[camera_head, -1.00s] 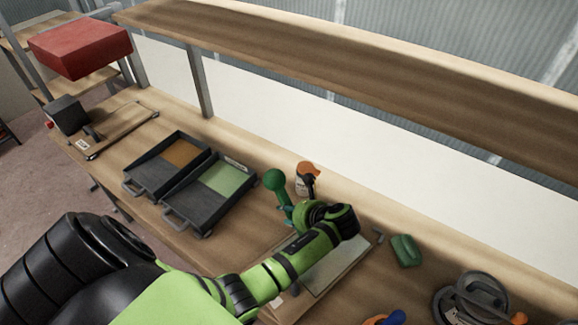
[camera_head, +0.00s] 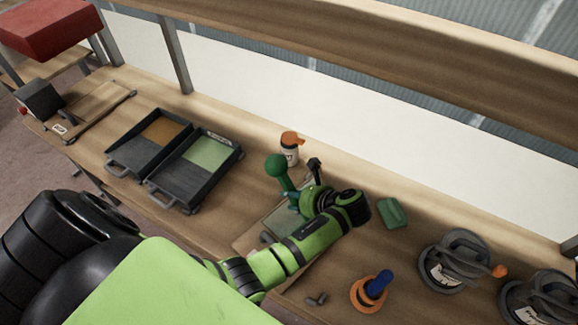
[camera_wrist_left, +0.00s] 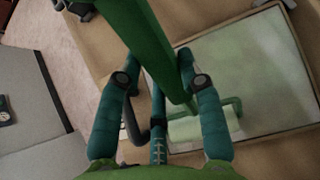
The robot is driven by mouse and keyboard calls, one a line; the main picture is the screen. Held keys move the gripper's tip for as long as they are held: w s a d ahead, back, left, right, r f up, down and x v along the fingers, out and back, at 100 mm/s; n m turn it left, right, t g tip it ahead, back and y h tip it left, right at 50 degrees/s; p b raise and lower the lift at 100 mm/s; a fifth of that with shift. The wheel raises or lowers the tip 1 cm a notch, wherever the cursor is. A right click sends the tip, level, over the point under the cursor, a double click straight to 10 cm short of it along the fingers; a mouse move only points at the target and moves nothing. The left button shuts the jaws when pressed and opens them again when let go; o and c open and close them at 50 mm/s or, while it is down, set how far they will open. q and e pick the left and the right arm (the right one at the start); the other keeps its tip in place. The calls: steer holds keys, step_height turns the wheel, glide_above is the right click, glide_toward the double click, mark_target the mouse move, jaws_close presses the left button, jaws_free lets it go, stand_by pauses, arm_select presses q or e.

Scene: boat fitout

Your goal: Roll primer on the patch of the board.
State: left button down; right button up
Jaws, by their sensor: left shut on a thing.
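My left gripper (camera_head: 290,200) is shut on the green handle (camera_wrist_left: 150,45) of a paint roller, whose round green end (camera_head: 276,166) sticks up in the head view. The roller's pale green sleeve (camera_wrist_left: 205,125) is at the lower edge of the board's framed pale green patch (camera_wrist_left: 245,65). I cannot tell how firmly it touches. The board (camera_head: 247,238) lies on the bench, partly hidden by my arm. A dark tray with pale green primer (camera_head: 208,154) stands left of it. My right gripper is not in view.
Another tray holds orange-brown liquid (camera_head: 163,130). An orange-capped bottle (camera_head: 289,152) stands behind my gripper. A green block (camera_head: 393,213), a blue-handled tool on an orange ring (camera_head: 372,291) and grey coils (camera_head: 452,262) lie to the right. A shelf (camera_head: 400,60) overhangs the back.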

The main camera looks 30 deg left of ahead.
arm_select(q)
steer(key=d, duration=0.2)
steer(key=shift+s+d+r, duration=0.1)
steer(key=shift+s+d, duration=0.15)
steer(key=shift+d, duration=0.05)
steer(key=shift+a, duration=0.1)
steer(key=shift+w+a, duration=0.2)
steer(key=shift+a, duration=0.6)
steer(key=shift+w+a, duration=0.15)
steer(key=shift+a, duration=0.6)
steer(key=shift+w+a, duration=0.2)
steer(key=shift+a, duration=0.6)
steer(key=shift+w+a, duration=0.2)
steer(key=shift+a, duration=0.95)
steer(key=shift+w+a, duration=0.15)
steer(key=shift+a, duration=0.95)
steer(key=a, duration=0.2)
steer(key=w+a, duration=0.1)
steer(key=a, duration=0.1)
steer(key=shift+a, duration=0.35)
